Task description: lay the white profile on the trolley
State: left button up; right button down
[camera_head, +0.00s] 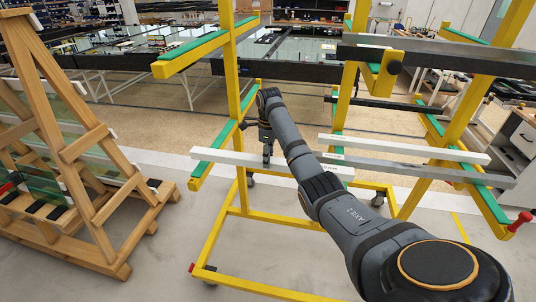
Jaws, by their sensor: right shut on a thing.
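A white profile (225,157) lies roughly level across the lower left arm of the yellow trolley (239,100), in the head view. My right gripper (267,158) reaches down onto it from above and is shut on it near its middle. The profile's left end sticks out past the green pad (204,168) of that trolley arm. I cannot tell whether it touches the pad. Its right part passes behind my right arm. My left gripper is not in view.
Another white profile (410,149) and a grey profile (430,170) lie on the trolley's right side. Dark profiles (440,56) lie higher up. A wooden rack with glass panes (75,150) stands at left. Bare floor (165,260) lies between rack and trolley.

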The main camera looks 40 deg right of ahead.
notch_tip(320, 180, down, 2)
jog(key=shift+w, duration=0.15)
jog(key=shift+f, duration=0.3)
jog(key=shift+s+a+f, duration=0.2)
jog(key=shift+s+f, duration=0.1)
jog(key=shift+f, duration=0.4)
jog(key=shift+w+d+f, duration=0.1)
jog(key=shift+w+d, duration=0.05)
jog(key=shift+f, duration=0.4)
jog(key=c, duration=1.2)
grip_release()
jog(key=o, duration=0.4)
pick_arm(q)
jog(key=shift+w+d, duration=0.25)
jog(key=shift+w, duration=0.25)
jog(key=shift+w+d, duration=0.25)
jog(key=shift+w, duration=0.2)
pick_arm(e)
jog(key=shift+o, duration=0.2)
jog(key=shift+f, duration=0.1)
